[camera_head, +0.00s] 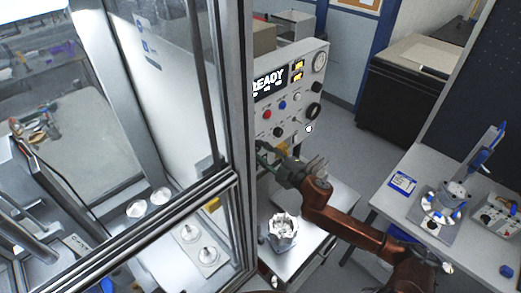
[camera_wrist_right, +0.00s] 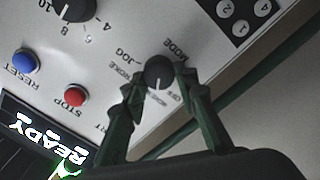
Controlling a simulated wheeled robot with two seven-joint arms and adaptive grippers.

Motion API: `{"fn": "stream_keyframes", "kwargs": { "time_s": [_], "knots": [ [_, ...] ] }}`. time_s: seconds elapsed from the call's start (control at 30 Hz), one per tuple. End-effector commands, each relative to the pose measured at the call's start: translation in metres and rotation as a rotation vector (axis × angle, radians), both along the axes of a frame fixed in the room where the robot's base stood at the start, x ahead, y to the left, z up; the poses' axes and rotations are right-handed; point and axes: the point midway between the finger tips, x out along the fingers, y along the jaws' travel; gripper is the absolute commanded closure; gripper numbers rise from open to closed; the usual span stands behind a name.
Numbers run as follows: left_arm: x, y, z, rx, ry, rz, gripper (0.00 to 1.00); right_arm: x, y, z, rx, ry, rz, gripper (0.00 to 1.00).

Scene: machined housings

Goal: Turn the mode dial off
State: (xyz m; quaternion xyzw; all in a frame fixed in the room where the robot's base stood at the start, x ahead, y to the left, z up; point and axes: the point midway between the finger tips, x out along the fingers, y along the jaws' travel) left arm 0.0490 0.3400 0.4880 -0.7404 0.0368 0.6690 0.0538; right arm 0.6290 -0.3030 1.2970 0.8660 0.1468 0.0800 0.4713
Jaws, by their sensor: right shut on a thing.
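The mode dial (camera_wrist_right: 157,70) is a small round black knob on the pale control panel (camera_wrist_right: 120,40). In the right wrist view it shows upside down, with MODE, JOG and OFF lettering around it. My right gripper (camera_wrist_right: 161,76) has one green finger on each side of the dial and is shut on it. The dial's pointer setting is too small to read surely. In the head view my right gripper (camera_head: 263,150) reaches the lower left of the panel (camera_head: 318,85) and hides the dial. My left gripper is out of view.
Close by on the panel are a red STOP button (camera_wrist_right: 75,97), a blue RESET button (camera_wrist_right: 25,62), a numbered black knob (camera_wrist_right: 75,6) and a READY display (camera_head: 270,80). A machine door frame (camera_head: 238,100) stands just left. A metal housing (camera_head: 282,230) sits on a stand below.

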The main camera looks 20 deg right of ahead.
Motion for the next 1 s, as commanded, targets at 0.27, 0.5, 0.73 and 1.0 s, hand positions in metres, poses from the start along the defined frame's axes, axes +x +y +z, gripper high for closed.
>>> {"fn": "stream_keyframes", "kwargs": {
  "time_s": [0.27, 0.5, 0.73, 1.0],
  "knots": [
    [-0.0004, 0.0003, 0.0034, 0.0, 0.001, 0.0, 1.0, 0.0002, 0.0001, -0.0008, -0.241, -0.084, -0.001, 0.97],
    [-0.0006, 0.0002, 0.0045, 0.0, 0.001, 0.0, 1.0, 0.0002, 0.0001, -0.0019, -0.408, -0.141, 0.0, 0.97],
    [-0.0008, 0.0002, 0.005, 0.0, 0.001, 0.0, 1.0, 0.0001, 0.0001, -0.0021, -0.508, -0.177, -0.001, 0.97],
    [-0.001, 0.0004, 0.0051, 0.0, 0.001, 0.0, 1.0, 0.0, 0.0002, -0.0023, -0.554, -0.193, -0.001, 0.97]
  ]
}}
